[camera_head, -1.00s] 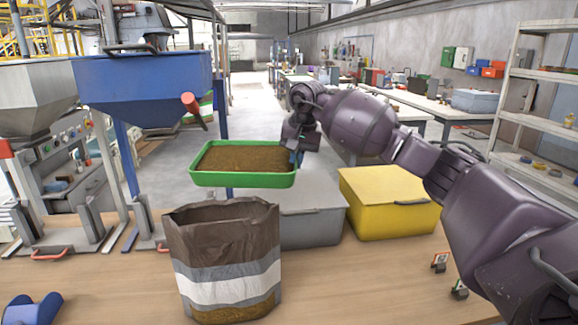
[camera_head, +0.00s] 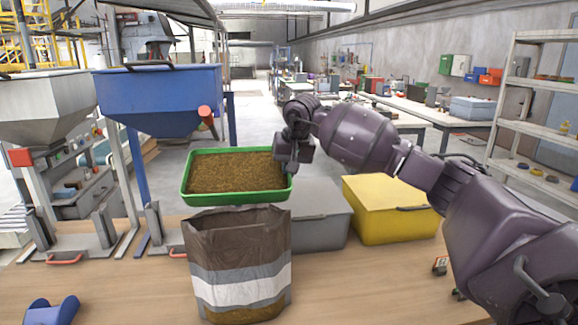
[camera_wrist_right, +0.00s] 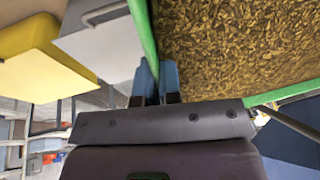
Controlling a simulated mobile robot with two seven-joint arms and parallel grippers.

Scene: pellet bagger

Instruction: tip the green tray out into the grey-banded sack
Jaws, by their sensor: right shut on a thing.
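The green tray (camera_head: 186,196) is full of brown pellets and hangs just behind and above the sack's mouth, its front edge tipped a little down toward it. The open brown sack (camera_head: 238,240), with grey and white bands, stands upright on the bench; brown pellets show at its bottom. My right gripper (camera_head: 291,168) is shut on the tray's right rim. In the right wrist view, its blue fingers (camera_wrist_right: 155,82) pinch the green rim, with pellets beside them. The inside of the sack is mostly hidden. My left gripper is not in view.
A grey lidded box (camera_head: 320,215) and a yellow box (camera_head: 390,212) stand behind the sack to the right. A blue hopper (camera_head: 155,95) and a grey hopper (camera_head: 45,105) stand at left. A blue object (camera_head: 50,314) lies front left.

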